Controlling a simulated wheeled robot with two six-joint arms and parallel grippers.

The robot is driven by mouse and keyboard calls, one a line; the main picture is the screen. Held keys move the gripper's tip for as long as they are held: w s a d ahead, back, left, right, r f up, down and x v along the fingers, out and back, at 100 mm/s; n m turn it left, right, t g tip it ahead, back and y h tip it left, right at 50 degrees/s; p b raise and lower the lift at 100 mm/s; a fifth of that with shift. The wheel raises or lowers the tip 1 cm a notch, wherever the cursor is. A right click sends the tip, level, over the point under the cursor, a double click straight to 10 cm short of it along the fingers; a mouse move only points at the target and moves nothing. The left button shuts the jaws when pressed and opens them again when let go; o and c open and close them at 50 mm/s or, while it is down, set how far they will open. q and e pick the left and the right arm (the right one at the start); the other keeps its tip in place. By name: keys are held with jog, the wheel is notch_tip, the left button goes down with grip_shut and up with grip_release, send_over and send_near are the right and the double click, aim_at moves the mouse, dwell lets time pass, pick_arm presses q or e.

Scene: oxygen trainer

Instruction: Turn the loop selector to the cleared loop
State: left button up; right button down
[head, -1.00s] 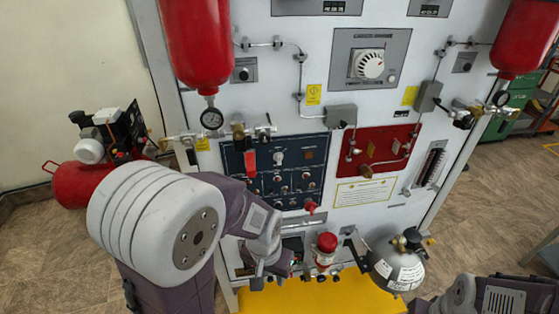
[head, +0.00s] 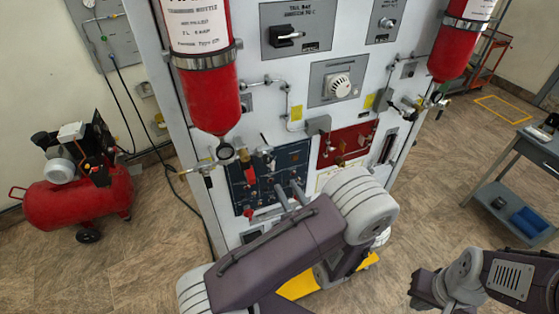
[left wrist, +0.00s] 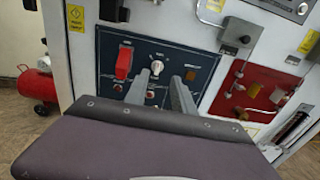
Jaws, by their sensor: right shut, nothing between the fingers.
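The blue panel (head: 238,190) on the trainer's front carries a white round knob (left wrist: 157,58), a red switch cover (left wrist: 123,62) to its left and small switches below. The panel lettering is too small to read, so I cannot tell for certain which control is the loop selector. My left gripper (head: 289,190) is open and empty in front of this panel. In the left wrist view its two fingers (left wrist: 157,76) stand apart, tips just below the white knob; contact cannot be told. My right gripper (head: 424,291) is low at the right, shut and empty, away from the trainer.
Beside the blue panel is a red panel (left wrist: 250,92) with valves and piping. A white dial (head: 340,85) sits above on a grey plate. Red cylinders (head: 205,95) hang at both sides. A red compressor (head: 75,200) stands left, a grey cart (head: 515,180) right.

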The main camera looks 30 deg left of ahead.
aim_at(273, 166)
pick_arm(q)
jog(key=p+x, duration=0.3)
jog(key=x, duration=0.5)
jog(key=shift+a, duration=0.35)
jog(key=shift+w+a+f, duration=0.15)
jog(key=shift+w+a, duration=0.2)
jog(key=shift+w, duration=0.15)
jog(key=shift+s, duration=0.1)
grip_shut()
